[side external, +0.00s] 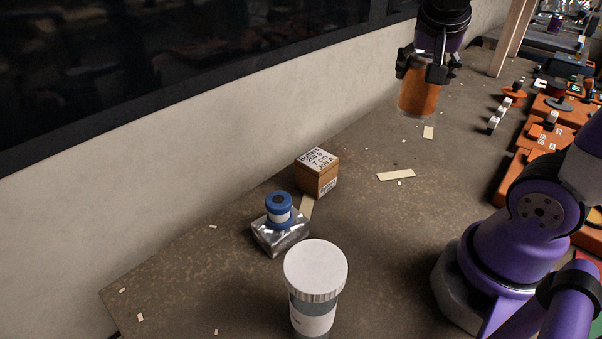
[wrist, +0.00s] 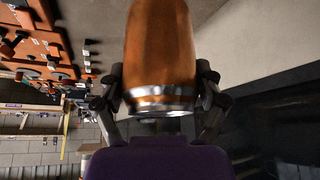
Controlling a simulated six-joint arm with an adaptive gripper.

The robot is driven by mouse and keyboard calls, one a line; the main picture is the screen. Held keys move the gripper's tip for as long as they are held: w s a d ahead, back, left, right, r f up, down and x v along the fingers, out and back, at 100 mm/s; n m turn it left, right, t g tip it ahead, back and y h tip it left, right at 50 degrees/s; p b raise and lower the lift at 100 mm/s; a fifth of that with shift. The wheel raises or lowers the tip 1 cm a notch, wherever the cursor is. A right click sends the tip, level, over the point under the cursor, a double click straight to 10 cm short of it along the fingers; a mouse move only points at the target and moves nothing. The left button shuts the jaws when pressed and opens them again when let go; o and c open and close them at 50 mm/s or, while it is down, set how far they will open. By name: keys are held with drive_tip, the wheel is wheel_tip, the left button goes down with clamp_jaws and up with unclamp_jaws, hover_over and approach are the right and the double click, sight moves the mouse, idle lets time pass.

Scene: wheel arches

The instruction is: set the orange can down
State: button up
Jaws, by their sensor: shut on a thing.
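The orange can (side external: 419,97) is in my gripper (side external: 428,72) at the top of the side external view. My gripper is shut on it, with fingers on both sides of its upper part. The can looks upright and appears held above the table (side external: 370,220). In the wrist view the orange can (wrist: 160,50) fills the upper middle, its silver rim towards the camera. My gripper's fingers (wrist: 160,95) flank it there. The can's far end is cut off in the wrist view.
A labelled cardboard box (side external: 317,174), a blue spool (side external: 279,210) on a silver block (side external: 281,238) and a white-lidded cup (side external: 315,285) stand on the table. Orange trays (side external: 540,140) with parts lie at the right. Thin pale scraps lie around. The table's middle is mostly clear.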

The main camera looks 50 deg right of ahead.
sight(421, 92)
wheel_tip(421, 92, down, 3)
drive_tip(key=shift+f, duration=0.2)
drive_tip(key=shift+d+f, duration=0.1)
drive_tip(key=shift+f, duration=0.2)
drive_tip(key=shift+s+d+f, duration=0.75)
drive_tip(key=shift+d+f, duration=1)
drive_tip(key=shift+f, duration=0.1)
drive_tip(key=shift+s+d+f, duration=0.8)
drive_tip(key=shift+d+f, duration=0.9)
drive_tip(key=shift+f, duration=0.1)
drive_tip(key=shift+s+d+f, duration=0.75)
drive_tip(key=shift+d+f, duration=1)
drive_tip(key=shift+f, duration=0.1)
drive_tip(key=shift+f, duration=0.15)
drive_tip(key=o, duration=1.3)
